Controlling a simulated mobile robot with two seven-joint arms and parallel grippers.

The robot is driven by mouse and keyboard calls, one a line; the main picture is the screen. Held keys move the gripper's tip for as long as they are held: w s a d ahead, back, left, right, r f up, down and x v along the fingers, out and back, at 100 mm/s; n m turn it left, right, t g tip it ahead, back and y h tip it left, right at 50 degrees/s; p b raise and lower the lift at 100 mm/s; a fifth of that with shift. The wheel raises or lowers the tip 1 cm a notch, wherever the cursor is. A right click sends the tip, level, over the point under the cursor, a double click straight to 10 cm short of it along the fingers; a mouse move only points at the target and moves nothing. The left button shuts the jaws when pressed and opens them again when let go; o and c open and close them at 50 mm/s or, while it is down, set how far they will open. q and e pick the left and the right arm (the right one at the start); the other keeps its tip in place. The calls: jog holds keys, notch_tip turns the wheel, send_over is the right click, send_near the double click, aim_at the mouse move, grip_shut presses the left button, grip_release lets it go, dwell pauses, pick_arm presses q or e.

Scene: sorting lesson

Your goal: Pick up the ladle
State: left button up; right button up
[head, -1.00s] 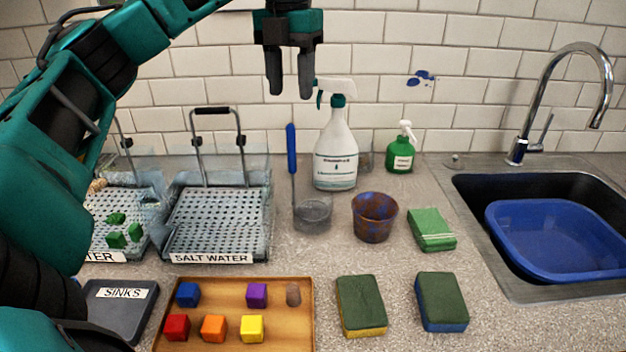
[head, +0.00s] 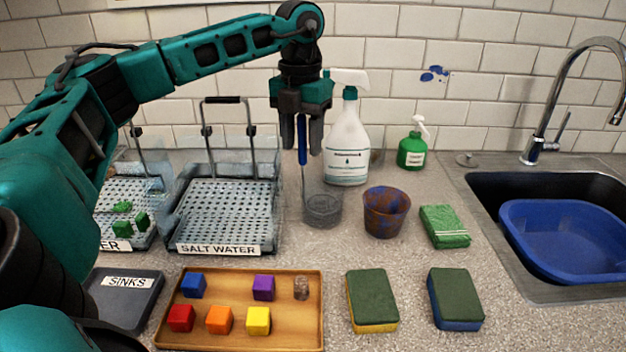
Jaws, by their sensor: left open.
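The ladle (head: 303,142) stands upright, with a blue handle and a thin shaft going down to a clear round cup (head: 323,208) on the counter; I cannot tell whether that cup is its bowl or a separate vessel. My left gripper (head: 302,145) points down from above, its two dark fingers on either side of the blue handle. The fingers are open, and the handle shows between them. The top of the handle is hidden by the gripper. My right gripper is not in view.
A white spray bottle (head: 346,150) stands close behind and right of the ladle. A brown-blue cup (head: 386,212) is to the right. The salt water tank (head: 226,218) is to the left. A wooden tray (head: 240,335) with coloured cubes lies in front.

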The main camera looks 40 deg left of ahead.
pick_arm(q)
jog(key=shift+c, duration=0.4)
grip_shut()
jog(key=shift+r, duration=0.15)
